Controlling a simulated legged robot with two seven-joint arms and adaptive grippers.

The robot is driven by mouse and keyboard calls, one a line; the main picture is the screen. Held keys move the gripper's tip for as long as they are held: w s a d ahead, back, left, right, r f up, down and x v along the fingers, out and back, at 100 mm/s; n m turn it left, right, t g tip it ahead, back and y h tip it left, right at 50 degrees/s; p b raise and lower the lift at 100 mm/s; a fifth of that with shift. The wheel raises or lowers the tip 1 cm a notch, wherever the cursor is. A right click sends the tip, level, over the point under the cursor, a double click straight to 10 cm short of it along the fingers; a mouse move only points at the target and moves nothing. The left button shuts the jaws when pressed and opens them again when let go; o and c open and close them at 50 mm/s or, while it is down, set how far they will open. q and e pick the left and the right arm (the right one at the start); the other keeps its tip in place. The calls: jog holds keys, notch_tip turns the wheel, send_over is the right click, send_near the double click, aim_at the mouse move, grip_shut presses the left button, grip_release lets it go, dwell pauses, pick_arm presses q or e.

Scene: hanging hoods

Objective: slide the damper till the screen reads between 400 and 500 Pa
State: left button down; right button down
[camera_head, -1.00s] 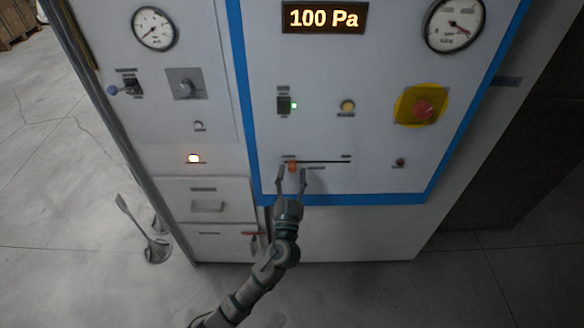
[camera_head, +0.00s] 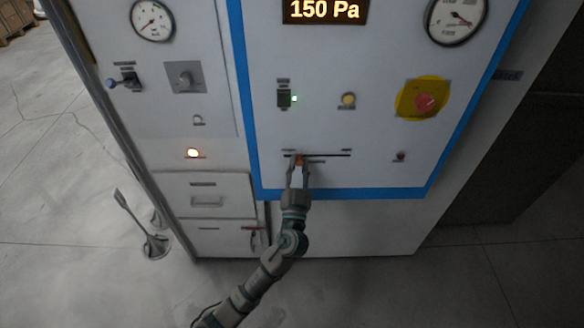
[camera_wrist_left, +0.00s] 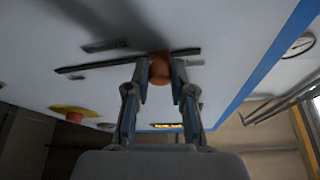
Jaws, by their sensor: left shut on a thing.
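The damper's orange knob (camera_head: 299,160) sits near the left end of its dark horizontal slot (camera_head: 335,155) in the head view. My left gripper (camera_head: 299,168) is shut on the knob from below. The left wrist view shows the orange knob (camera_wrist_left: 160,67) between the two fingertips (camera_wrist_left: 159,75), with the slot (camera_wrist_left: 90,66) running past it. The screen (camera_head: 325,10) at the top of the panel reads 150 Pa. My right gripper is in neither view.
A red button on a yellow plate (camera_head: 424,100) is right of and above the slot. A lever (camera_head: 124,82) and round dial (camera_head: 185,78) are on the left panel. The panel directly around the slot is clear.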

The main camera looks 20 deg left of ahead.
aim_at(325, 153)
pick_arm(q)
jog(key=d+b, duration=0.1)
jog(key=d, duration=0.1)
jog(key=w+d+b, duration=0.1)
jog(key=d, duration=0.1)
jog(key=w+d+b, duration=0.1)
jog(key=d, duration=0.1)
jog(key=shift+d+f+b, duration=0.25)
jog(key=shift+d+b, duration=0.05)
jog(key=shift+d, duration=0.05)
jog(key=shift+d+r, duration=0.15)
jog(key=shift+d, duration=0.15)
jog(key=shift+a, duration=0.15)
jog(key=c, duration=1)
grip_release()
jog(key=shift+a, duration=0.15)
jog(key=shift+s, duration=0.3)
jog(key=v, duration=1.1)
jog(key=shift+s+f, duration=0.15)
jog(key=shift+f, duration=0.05)
